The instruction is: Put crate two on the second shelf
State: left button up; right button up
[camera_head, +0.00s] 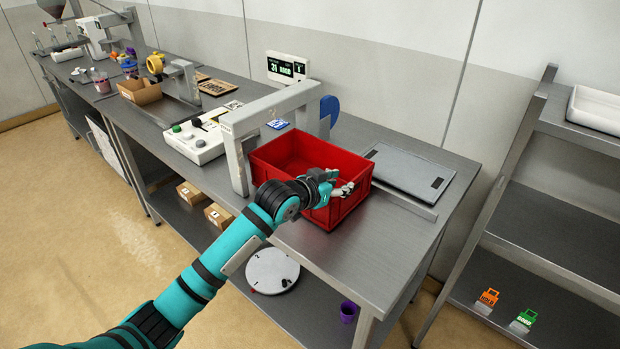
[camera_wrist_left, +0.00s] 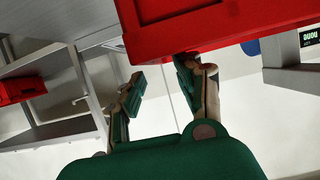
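A red crate (camera_head: 300,152) stands on the grey workbench beside and partly under a metal arch. No number on it is readable. My left gripper (camera_head: 338,186) is at the crate's near right side, overlapping its wall. In the left wrist view its two fingers (camera_wrist_left: 160,82) are spread wide with nothing between them. The right-hand finger is close to the crate's (camera_wrist_left: 225,25) lower edge; contact is unclear. A grey shelf rack (camera_head: 545,235) stands at the right in the head view. My right gripper is not in view.
The metal arch (camera_head: 235,155) rises close to the crate. A grey panel (camera_head: 412,172) lies on the bench to its right. A white tray (camera_head: 597,108) is on the rack's top; orange and green tags (camera_head: 488,299) mark a lower shelf. Another red crate (camera_wrist_left: 20,90) shows in the wrist view.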

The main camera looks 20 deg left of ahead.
aim_at(353, 179)
pick_arm(q)
jog(key=shift+d+p+x, duration=0.15)
jog(key=shift+p+x, duration=0.25)
jog(key=shift+x, duration=1.3)
jog(key=shift+d+p+x, duration=0.2)
jog(key=shift+p+x, duration=0.2)
jog(key=shift+x, duration=1.3)
jog(key=shift+s, duration=0.15)
jog(key=shift+r, duration=0.1)
jog(key=shift+c, duration=0.3)
grip_shut()
jog(key=shift+r, duration=0.1)
